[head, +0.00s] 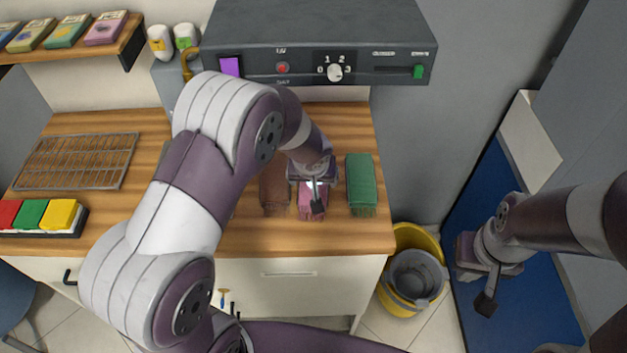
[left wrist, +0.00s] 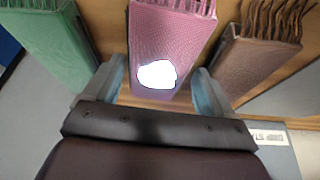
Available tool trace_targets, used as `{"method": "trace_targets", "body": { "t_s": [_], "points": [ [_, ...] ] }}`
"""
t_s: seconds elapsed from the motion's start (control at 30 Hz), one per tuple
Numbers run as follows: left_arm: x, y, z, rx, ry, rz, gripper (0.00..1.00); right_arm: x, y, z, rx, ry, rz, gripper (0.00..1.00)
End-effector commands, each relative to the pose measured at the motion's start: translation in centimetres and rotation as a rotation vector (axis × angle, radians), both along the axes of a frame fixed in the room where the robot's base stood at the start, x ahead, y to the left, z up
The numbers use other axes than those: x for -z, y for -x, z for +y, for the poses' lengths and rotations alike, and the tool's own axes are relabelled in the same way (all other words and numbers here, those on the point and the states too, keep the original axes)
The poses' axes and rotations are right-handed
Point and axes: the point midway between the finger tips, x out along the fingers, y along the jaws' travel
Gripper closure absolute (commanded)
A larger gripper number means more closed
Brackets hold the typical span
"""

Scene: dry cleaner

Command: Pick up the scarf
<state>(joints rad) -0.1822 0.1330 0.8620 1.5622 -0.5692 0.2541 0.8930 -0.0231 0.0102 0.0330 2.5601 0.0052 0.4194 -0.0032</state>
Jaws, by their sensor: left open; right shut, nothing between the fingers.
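A pink fringed folded scarf (head: 305,211) lies on the wooden counter between a brown one (head: 272,192) and a green one (head: 362,182). My left gripper (head: 314,192) is above the pink scarf, fingers pointing down, partly covering it. In the left wrist view the pink scarf (left wrist: 172,40) lies between the open fingers, with a bright white patch on it. The green scarf (left wrist: 48,40) and brown scarf (left wrist: 255,60) lie outside the fingers. Whether the fingers touch the pink scarf is unclear. My right gripper (head: 487,292) is shut and empty, out to the right.
A grey machine (head: 320,30) with a knob overhangs the back of the counter (head: 330,238). A wire rack (head: 75,160) and a tray of coloured blocks (head: 45,216) are at left. A yellow bucket (head: 411,240) stands on the floor at right. My left arm hides the counter's middle.

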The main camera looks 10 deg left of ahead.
Motion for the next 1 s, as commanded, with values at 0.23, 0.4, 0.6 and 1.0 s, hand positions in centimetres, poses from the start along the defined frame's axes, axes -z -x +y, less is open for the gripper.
{"method": "trace_targets", "body": {
  "t_s": [0.23, 0.4, 0.6, 1.0],
  "points": [
    [1.0, -0.4, 0.1, 0.001, 0.001, 0.001, 0.15, 0.1, 0.0, 0.0, 0.000, 0.000, 0.001, 1.00],
    [1.0, -0.3, 0.1, 0.001, 0.001, 0.001, 0.51, 0.1, 0.0, 0.0, 0.000, 0.000, 0.001, 1.00],
    [1.0, -0.4, 0.0, 0.001, 0.001, 0.000, 0.56, 0.1, 0.0, 0.0, 0.000, 0.000, 0.001, 1.00],
    [-2.9, -0.4, 0.1, -0.001, 0.001, -0.004, 0.56, -0.3, 0.0, 0.0, 0.000, 0.000, 0.001, 1.00]
  ]
}}
